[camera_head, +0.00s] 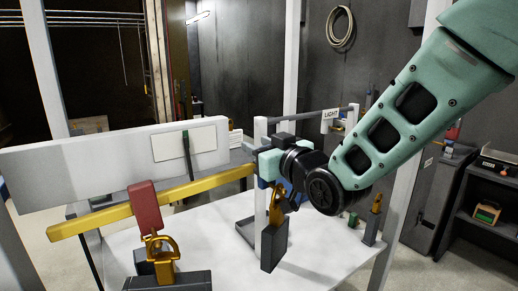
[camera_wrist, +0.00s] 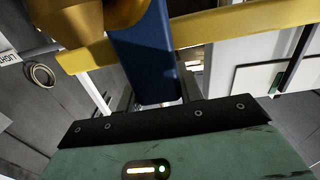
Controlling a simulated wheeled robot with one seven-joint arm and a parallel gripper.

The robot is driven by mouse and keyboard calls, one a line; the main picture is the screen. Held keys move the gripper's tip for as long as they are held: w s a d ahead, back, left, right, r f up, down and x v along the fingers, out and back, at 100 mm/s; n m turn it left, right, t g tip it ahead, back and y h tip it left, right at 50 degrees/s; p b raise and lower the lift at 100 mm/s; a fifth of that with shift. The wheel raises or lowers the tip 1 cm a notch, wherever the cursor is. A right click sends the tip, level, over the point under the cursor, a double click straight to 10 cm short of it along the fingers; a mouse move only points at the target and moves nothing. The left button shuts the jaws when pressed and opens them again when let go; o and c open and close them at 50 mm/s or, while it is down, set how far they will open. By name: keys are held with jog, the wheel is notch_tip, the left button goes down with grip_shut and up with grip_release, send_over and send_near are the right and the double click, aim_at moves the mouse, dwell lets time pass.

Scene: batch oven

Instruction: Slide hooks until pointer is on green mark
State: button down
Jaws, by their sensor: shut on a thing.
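A yellow bar (camera_head: 110,214) runs across the picture in front of a pale board (camera_head: 90,165). A red hook slider (camera_head: 145,207) hangs on its left part, with a gold hook (camera_head: 160,247) below. A blue hook slider (camera_wrist: 148,55) is on the bar at my gripper (camera_head: 264,165), mostly hidden in the head view. My gripper is shut on the blue slider. A gold hook (camera_head: 276,207) with a dark grey weight (camera_head: 273,246) hangs below there. A white card (camera_head: 170,145) on the board bears a dark green upright strip (camera_head: 187,150).
A white table (camera_head: 220,275) lies below. Dark blocks (camera_head: 180,281) stand at the front left, near the red slider's hook. A small hooked weight (camera_head: 371,228) stands at the right. A LIGHT sign (camera_head: 331,114) hangs on a post behind my gripper.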

jog(key=shift+w+d+f+b, duration=0.15)
jog(key=shift+w+d+b, duration=0.25)
jog(key=shift+d+b, duration=0.3)
jog(key=c, duration=0.9)
grip_release()
jog(key=shift+r, duration=0.2)
jog(key=shift+b+v, duration=4.2)
jog(key=shift+v, duration=4.5)
